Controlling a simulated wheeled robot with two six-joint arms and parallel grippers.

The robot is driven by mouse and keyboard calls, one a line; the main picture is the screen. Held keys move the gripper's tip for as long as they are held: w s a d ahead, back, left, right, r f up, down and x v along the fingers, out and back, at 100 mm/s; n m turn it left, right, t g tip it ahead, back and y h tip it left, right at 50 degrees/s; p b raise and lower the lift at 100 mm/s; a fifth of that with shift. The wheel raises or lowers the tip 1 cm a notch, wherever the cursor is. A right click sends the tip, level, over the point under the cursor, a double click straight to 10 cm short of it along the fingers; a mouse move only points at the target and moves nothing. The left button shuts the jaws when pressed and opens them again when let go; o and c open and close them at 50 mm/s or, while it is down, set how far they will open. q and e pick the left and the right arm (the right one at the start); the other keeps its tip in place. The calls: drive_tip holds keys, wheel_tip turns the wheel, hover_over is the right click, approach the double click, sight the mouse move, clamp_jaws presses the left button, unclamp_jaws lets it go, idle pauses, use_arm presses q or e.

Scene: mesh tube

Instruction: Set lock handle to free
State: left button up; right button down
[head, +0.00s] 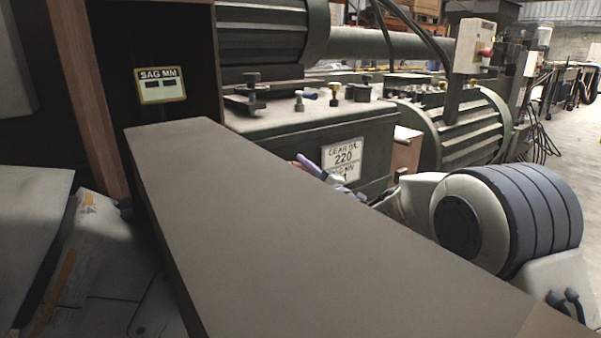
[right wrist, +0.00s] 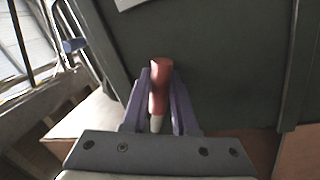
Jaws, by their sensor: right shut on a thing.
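The lock handle (right wrist: 158,82) shows in the right wrist view as a red, rounded grip on a pale lower shaft. It stands between the two purple fingers of my right gripper (right wrist: 160,98), which is shut on it. In the head view my right gripper (head: 309,166) is partly hidden behind the far edge of the long brown-grey slab. There it is beside the dark green machine housing (head: 290,133), near the "220" plate. My left gripper is not in view.
The brown-grey slab (head: 270,230) fills the foreground. A dark panel with a "SAG MM" label (head: 160,86) stands at the left. Valves and knobs (head: 300,100) sit on the housing. Open floor (head: 572,145) shows at the far right.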

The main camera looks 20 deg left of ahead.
idle(0.3)
drive_tip(key=c, duration=0.7)
unclamp_jaws()
drive_tip(key=shift+d, duration=0.1)
drive_tip(key=p+v, duration=0.1)
drive_tip(key=v, duration=0.9)
drive_tip(key=shift+d+f+p, duration=0.1)
drive_tip(key=shift+d+p, duration=0.05)
drive_tip(key=shift+p, duration=0.2)
